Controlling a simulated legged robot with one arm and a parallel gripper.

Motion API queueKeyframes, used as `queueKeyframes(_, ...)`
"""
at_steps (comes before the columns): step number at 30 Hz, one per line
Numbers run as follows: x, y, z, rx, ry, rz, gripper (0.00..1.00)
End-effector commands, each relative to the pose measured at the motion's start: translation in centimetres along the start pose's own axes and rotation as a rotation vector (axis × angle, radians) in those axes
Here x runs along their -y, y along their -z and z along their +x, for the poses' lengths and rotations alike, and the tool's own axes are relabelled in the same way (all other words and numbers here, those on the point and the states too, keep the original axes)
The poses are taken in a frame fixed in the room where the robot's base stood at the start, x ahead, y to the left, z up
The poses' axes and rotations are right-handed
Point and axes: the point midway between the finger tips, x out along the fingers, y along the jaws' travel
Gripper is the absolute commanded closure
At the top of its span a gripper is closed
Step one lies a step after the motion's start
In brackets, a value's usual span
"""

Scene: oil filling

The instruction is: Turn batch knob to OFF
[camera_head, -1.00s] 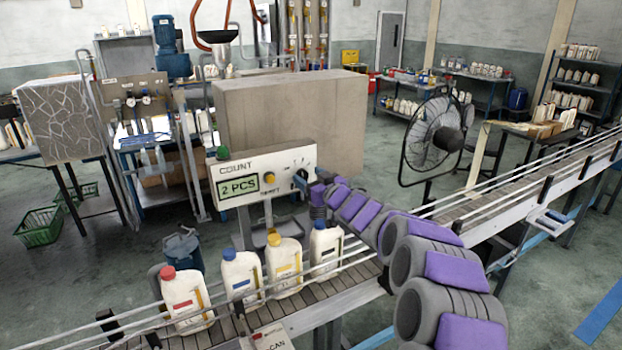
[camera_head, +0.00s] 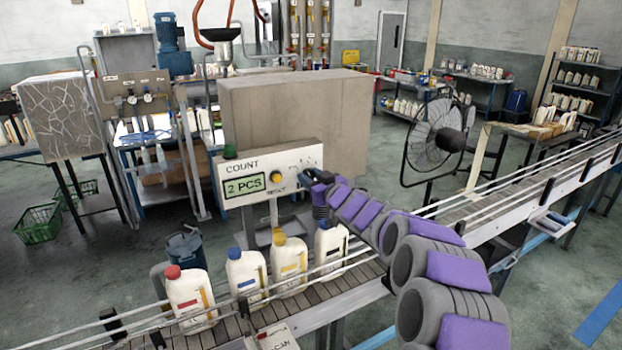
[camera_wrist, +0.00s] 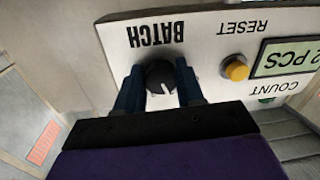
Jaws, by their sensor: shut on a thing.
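The black batch knob (camera_wrist: 161,77) with a white pointer mark sits on the white count panel (camera_wrist: 210,60), below the upside-down word BATCH in the wrist view. My gripper (camera_wrist: 160,88) has its two blue fingers on either side of the knob and is shut on it. In the head view my gripper (camera_head: 312,180) is at the right end of the count panel (camera_head: 240,171) and hides the knob. The panel also carries a yellow reset button (camera_wrist: 236,68) and a green display (camera_head: 244,189) reading 2 PCS.
A conveyor (camera_head: 360,278) with metal rails runs in front of the panel. Several white bottles with coloured caps, such as a red-capped one (camera_head: 190,300), stand on it. A large grey box (camera_head: 295,115) is behind the panel. A fan (camera_head: 435,135) stands to the right.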

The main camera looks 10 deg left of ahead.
Motion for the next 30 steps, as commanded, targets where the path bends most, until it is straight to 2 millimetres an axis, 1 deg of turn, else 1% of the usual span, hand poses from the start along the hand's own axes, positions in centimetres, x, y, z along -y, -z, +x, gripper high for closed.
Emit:
queueKeyframes(8,-0.03,-0.19,-0.09,0.012,0.002,-0.113,0.93)
queueKeyframes(21,0.05,-0.21,-0.11,0.04,0.005,-0.46,0.93)
queueKeyframes(30,0.2,-0.1,-0.06,0.05,0.008,-0.632,0.93)
